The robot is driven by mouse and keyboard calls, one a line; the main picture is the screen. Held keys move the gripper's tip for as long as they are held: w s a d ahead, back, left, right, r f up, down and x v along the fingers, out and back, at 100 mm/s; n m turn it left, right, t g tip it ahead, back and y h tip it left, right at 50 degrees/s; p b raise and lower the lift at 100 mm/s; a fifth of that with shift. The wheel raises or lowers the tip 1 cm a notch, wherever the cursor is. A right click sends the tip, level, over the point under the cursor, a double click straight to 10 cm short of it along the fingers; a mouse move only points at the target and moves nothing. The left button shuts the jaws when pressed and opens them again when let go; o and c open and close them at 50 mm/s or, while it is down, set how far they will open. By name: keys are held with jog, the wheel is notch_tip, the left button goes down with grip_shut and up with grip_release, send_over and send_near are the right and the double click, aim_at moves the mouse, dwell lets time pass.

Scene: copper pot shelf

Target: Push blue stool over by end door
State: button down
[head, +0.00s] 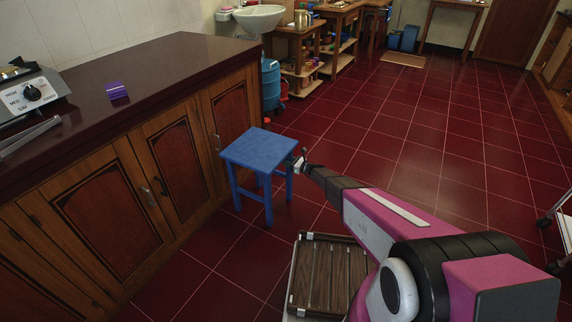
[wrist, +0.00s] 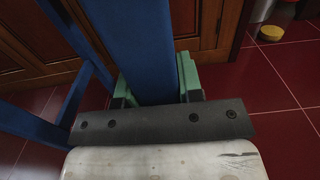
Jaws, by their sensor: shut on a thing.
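The blue stool (head: 258,150) stands upright on the red tiled floor, close beside the wooden cabinets. My gripper (head: 299,163) is at the right edge of the stool, near the top of its legs. In the wrist view, the green fingers of my gripper (wrist: 158,82) sit on either side of a blue part of the stool (wrist: 142,50) and are shut on it. The brown door (head: 514,30) is at the far end of the room, at the upper right.
A dark-topped counter with wooden cabinets (head: 172,155) runs along the left. A blue cylinder (head: 270,85) and wooden tables (head: 300,50) stand beyond it. A mat (head: 403,60) lies far off. Open tiled floor (head: 430,130) spreads to the right. A cart (head: 560,215) shows at the right edge.

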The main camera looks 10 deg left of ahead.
jog(key=shift+w+d, duration=0.25)
jog(key=shift+w, duration=1)
jog(key=c, duration=0.7)
grip_release()
jog(key=v, duration=1.1)
